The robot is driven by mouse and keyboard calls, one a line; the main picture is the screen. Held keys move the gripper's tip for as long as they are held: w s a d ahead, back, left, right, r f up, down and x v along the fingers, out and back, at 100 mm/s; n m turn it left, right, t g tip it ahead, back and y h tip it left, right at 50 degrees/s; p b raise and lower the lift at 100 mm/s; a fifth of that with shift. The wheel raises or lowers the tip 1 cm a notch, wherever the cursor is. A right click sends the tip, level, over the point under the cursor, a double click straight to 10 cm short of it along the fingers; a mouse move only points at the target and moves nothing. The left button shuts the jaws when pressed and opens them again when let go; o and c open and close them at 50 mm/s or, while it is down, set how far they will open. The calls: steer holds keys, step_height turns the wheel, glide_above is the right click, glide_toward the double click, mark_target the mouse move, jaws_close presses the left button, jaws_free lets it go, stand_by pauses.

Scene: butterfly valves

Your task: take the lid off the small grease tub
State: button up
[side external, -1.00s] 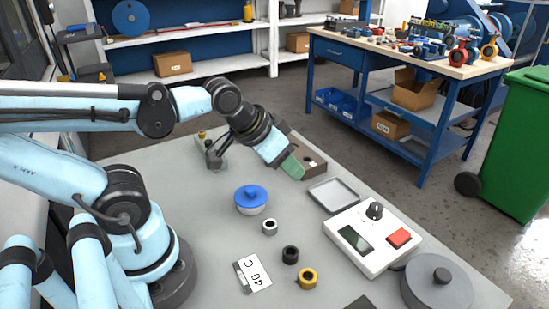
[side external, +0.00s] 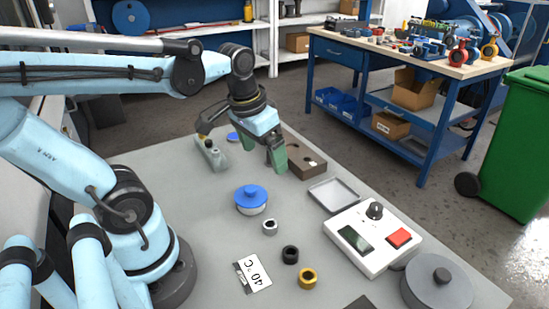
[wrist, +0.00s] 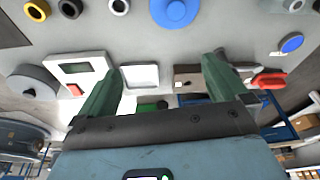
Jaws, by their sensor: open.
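The small grease tub (side external: 251,210) is a low white round tub on the grey table, left of the white control box. Its blue knobbed lid (side external: 251,194) sits on top of it. In the wrist view the blue lid (wrist: 174,11) is cut by the top edge and hides most of the tub. My gripper (side external: 264,155) is up and behind the tub in the side view, apart from it, with green fingers pointing down. In the wrist view my gripper (wrist: 163,65) has its fingers wide apart with nothing held between them.
A white control box (side external: 372,238), a shallow tray (side external: 334,195) and a brown block (side external: 302,160) stand right of the tub. A silver nut (side external: 270,228), black ring (side external: 290,255) and yellow ring (side external: 308,279) lie in front.

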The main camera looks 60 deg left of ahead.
mark_target(250, 188)
steer(key=shift+s+a+f+n+g+h, duration=0.1)
steer(key=shift+s+a+f+n+g, duration=0.3)
steer(key=shift+f, duration=1.45)
steer(key=shift+s+a+f+g+h, duration=0.15)
steer(key=shift+a+f+g, duration=0.5)
steer(key=shift+f, duration=1.15)
steer(key=shift+s+a+f+n+g+h, duration=0.15)
steer(key=shift+s+a+f+g, duration=0.3)
steer(key=shift+f, duration=1.4)
steer(key=shift+w, duration=0.1)
steer(key=c, duration=0.9)
